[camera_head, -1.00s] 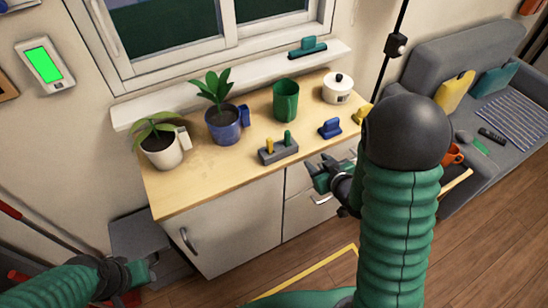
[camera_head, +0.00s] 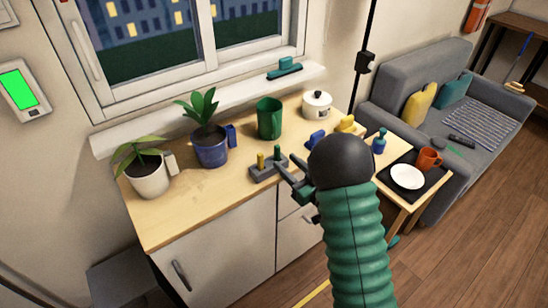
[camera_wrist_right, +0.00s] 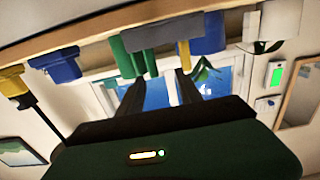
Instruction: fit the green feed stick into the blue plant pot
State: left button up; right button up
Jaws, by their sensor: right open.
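The green feed stick (camera_head: 277,153) stands upright in a grey holder (camera_head: 262,175) on the counter, beside a yellow stick (camera_head: 261,160). The blue plant pot (camera_head: 211,153) stands to the left with a leafy plant and a blue block-like piece (camera_head: 231,135) at its right side. My right gripper (camera_head: 289,177) is open and empty, just right of the holder at the counter's front edge. The right wrist view is upside down; the holder (camera_wrist_right: 150,36) and yellow stick (camera_wrist_right: 184,54) show beyond the open fingers (camera_wrist_right: 160,92). My left gripper is out of view.
A white plant pot (camera_head: 149,178) stands at the left. A green pot (camera_head: 269,118) and a lidded white pot (camera_head: 316,104) stand behind the holder. Blue (camera_head: 316,139) and yellow (camera_head: 346,124) pieces lie at the right. Bare counter (camera_head: 190,205) is in front of the pots.

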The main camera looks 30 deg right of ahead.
aim_at(279, 150)
jog(key=w, duration=0.1)
jog(key=w+d, duration=0.1)
jog(key=w, duration=0.3)
jog(key=shift+w+d, duration=0.15)
jog(key=shift+d, duration=0.1)
jog(key=shift+a+r, duration=0.15)
jog(key=shift+a, duration=0.2)
jog(key=shift+c, duration=0.5)
jog(key=shift+a, duration=0.1)
jog(key=shift+c, duration=1.2)
jog(key=c, duration=0.5)
jog(key=shift+d, duration=0.25)
grip_shut()
